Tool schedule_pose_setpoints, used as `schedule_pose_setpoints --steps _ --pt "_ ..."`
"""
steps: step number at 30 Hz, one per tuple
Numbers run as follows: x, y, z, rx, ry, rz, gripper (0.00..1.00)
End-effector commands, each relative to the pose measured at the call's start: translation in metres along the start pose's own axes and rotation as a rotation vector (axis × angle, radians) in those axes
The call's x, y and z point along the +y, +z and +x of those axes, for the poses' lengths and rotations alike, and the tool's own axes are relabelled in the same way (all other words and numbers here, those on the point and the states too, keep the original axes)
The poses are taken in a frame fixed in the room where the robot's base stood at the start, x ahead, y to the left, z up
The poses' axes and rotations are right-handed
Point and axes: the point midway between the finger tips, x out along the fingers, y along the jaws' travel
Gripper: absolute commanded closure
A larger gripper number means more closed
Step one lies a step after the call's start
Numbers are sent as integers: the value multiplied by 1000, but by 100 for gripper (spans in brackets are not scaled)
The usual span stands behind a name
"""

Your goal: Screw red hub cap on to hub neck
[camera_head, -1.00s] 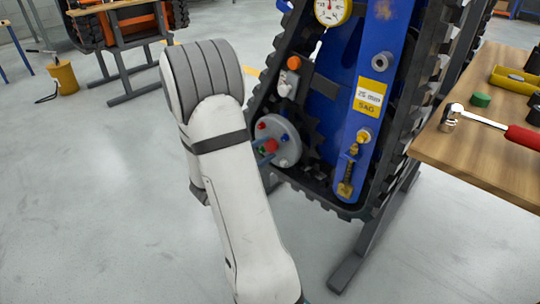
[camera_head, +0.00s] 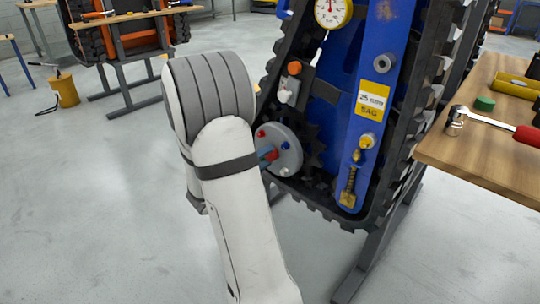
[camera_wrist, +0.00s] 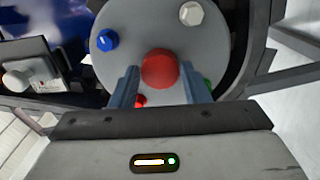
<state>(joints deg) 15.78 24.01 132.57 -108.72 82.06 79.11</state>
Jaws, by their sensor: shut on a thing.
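The grey round hub plate (camera_head: 289,137) is on the tracked carrier, and its face fills the upper middle of the wrist view (camera_wrist: 150,25). The red hub cap (camera_wrist: 160,68) is in front of the plate's middle. My gripper (camera_wrist: 162,80) is shut on it, one finger on each side. The cap hides the hub neck, and I cannot tell whether the two touch. In the head view my arm covers most of the gripper.
Smaller blue (camera_wrist: 108,39), white (camera_wrist: 190,12), green (camera_wrist: 208,84) and red (camera_wrist: 140,100) caps sit around the plate. The black track (camera_head: 330,212) runs close below. A wooden bench (camera_head: 480,165) with a ratchet (camera_head: 490,119) stands right.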

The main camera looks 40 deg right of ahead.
Motion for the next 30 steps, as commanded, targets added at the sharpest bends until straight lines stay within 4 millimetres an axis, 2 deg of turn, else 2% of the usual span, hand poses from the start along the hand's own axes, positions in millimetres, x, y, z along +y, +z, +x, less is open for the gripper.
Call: schedule_pose_setpoints --steps 15,19,26,27,30 --pt "2 -2 0 6 3 682 78" --pt "2 -2 0 6 3 774 78" --pt "3 -2 0 7 3 790 78" --pt "3 -2 0 7 4 789 57" --pt "2 -2 0 5 3 788 49"
